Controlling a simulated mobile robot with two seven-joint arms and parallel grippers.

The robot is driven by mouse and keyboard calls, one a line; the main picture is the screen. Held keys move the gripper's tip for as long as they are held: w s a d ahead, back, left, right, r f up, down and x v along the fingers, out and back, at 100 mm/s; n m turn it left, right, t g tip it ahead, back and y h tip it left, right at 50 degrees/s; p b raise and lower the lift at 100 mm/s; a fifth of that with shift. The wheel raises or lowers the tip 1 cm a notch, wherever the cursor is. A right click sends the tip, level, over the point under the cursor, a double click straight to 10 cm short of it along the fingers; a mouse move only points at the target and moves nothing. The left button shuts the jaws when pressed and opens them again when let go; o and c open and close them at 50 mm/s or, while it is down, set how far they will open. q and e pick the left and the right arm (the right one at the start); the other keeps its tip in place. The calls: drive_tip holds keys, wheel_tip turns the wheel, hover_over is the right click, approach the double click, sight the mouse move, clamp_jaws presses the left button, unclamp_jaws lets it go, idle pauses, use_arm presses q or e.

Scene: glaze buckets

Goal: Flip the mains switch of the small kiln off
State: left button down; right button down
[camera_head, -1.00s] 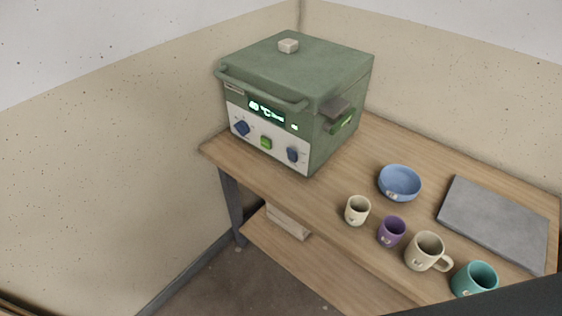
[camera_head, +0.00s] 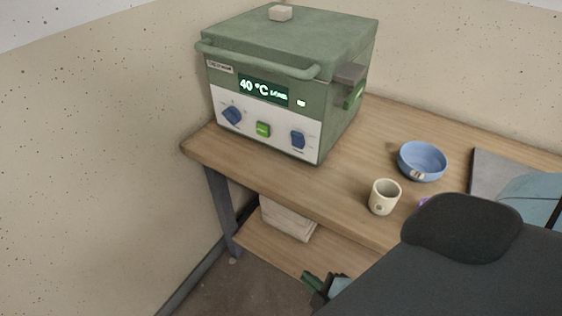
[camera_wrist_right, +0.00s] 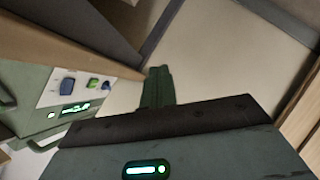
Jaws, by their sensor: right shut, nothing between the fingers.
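The small green kiln (camera_head: 290,50) stands on the wooden bench, its lid down and its display (camera_head: 263,91) reading 40 °C. Its white front panel has a blue knob (camera_head: 232,116), a green button or switch (camera_head: 263,129) and a blue switch (camera_head: 298,140). A lit green part (camera_head: 354,97) shows on its right side. I cannot read which is the mains switch. My right gripper (camera_head: 316,283) is low in front of the bench, apart from the kiln. In the right wrist view its fingers (camera_wrist_right: 158,86) are shut and empty, and the kiln (camera_wrist_right: 30,90) appears upside down at left.
A blue bowl (camera_head: 422,161) and a cream cup (camera_head: 384,197) stand on the bench (camera_head: 345,170) right of the kiln. A grey slab (camera_head: 486,172) lies farther right, partly hidden by my arm. Stacked pale boards (camera_head: 287,219) sit on the lower shelf.

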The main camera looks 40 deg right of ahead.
drive_tip(key=w+d+r+n+t+h+b, duration=0.3)
drive_tip(key=w+r+b, duration=0.2)
drive_tip(key=r+b, duration=0.1)
drive_tip(key=w+d+r+n+t+h+b, duration=0.3)
drive_tip(key=w+r+n+b, duration=0.1)
drive_tip(key=w+r+b, duration=0.2)
drive_tip(key=shift+w+r+t+h+b, duration=0.3)
drive_tip(key=shift+t+h+b, duration=0.1)
drive_tip(key=shift+b, duration=0.3)
drive_tip(key=shift+w, duration=0.1)
drive_tip(key=p, duration=0.3)
approach(293, 137)
drive_tip(key=w, duration=0.1)
drive_tip(key=w+a, duration=0.1)
drive_tip(key=w, duration=0.2)
drive_tip(key=shift+a+r, duration=0.2)
drive_tip(key=shift+r, duration=0.05)
drive_tip(key=shift+w+d+r, duration=0.15)
drive_tip(key=shift+d, duration=0.4)
drive_tip(key=shift+w+d+r, duration=0.15)
drive_tip(key=shift+d, duration=0.35)
drive_tip(key=shift+w+d+r+p, duration=0.15)
drive_tip(key=shift+d+p, duration=0.2)
drive_tip(key=shift+d, duration=0.2)
drive_tip(key=shift+w+d, duration=0.1)
